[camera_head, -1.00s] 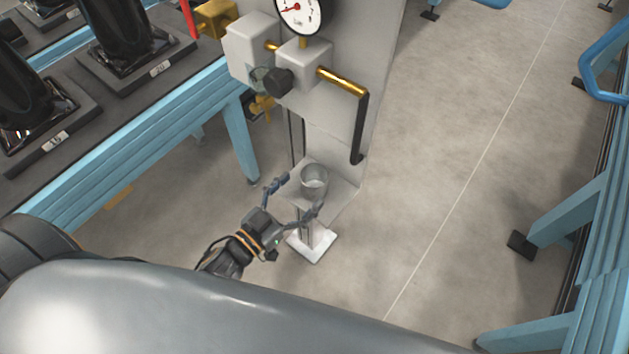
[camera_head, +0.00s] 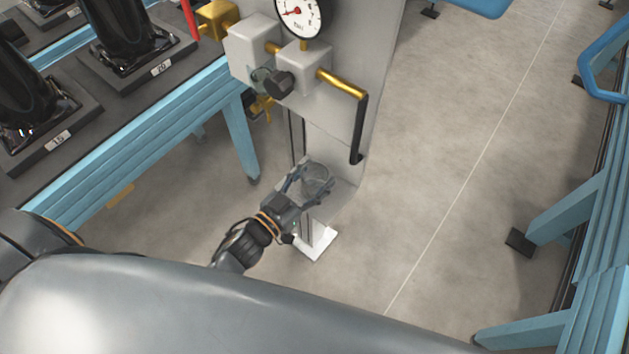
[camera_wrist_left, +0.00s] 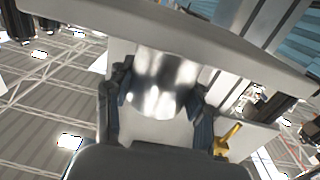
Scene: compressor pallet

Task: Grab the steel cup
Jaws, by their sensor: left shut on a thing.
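The steel cup (camera_head: 316,178) stands upright on the small grey shelf (camera_head: 343,194) of the gauge stand. My left gripper (camera_head: 309,184) has its fingers on both sides of the cup and is shut on it. In the left wrist view the shiny cup (camera_wrist_left: 163,82) sits between the two fingers of the left gripper (camera_wrist_left: 160,105). The fingers hide part of the cup in the head view. My right gripper is in neither view.
Above the shelf are a black-tipped brass pipe (camera_head: 343,84), a dark knob (camera_head: 279,84) and a pressure gauge (camera_head: 298,12). A blue-framed bench (camera_head: 150,135) stands at left.

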